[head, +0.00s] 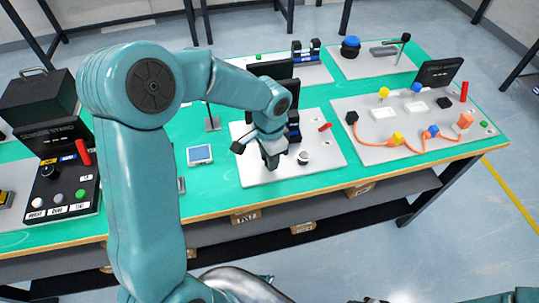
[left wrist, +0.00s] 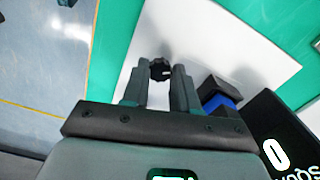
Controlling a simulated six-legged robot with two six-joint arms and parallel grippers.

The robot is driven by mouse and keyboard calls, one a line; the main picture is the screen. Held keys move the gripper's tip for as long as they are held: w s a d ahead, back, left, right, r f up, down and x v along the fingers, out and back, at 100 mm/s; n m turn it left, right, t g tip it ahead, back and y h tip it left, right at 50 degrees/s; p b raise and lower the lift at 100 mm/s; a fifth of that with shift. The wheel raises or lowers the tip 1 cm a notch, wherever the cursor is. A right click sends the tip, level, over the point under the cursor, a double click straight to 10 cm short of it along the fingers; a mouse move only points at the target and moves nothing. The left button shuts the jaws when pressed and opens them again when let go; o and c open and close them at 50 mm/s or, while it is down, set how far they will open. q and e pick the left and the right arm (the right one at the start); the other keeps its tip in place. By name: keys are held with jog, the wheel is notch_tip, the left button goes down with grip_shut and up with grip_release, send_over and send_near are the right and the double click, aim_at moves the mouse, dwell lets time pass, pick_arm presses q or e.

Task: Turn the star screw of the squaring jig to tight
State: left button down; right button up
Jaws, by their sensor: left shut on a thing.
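The star screw (left wrist: 160,69) is a small black lobed knob, seen in the left wrist view between my fingertips. My left gripper (left wrist: 161,76) is shut on it. In the head view my left gripper (head: 271,162) points down over the white plate (head: 322,160), and it hides the knob there. The squaring jig shows as a dark block with blue parts (head: 293,128) beside the gripper. It also shows as a black and blue block (left wrist: 219,100) right of the fingers in the left wrist view. I cannot tell the screw's turn. My right gripper is not in view.
A white piece with a dark top (head: 303,158) and a red handle (head: 325,127) lie close to my left gripper on the plate. A black sign (left wrist: 285,140) stands close on the right. A small screen (head: 200,154) sits left; a cable board (head: 400,150) lies right.

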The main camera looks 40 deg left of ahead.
pick_arm(q)
jog(key=shift+w+m+p, duration=0.1)
jog(key=shift+m+p, duration=0.2)
jog(key=shift+m, duration=1.2)
jog(key=c, duration=0.9)
grip_release()
jog(key=shift+o, duration=0.2)
notch_tip(320, 180, up, 16)
jog(key=p, duration=0.1)
jog(key=shift+r, duration=0.25)
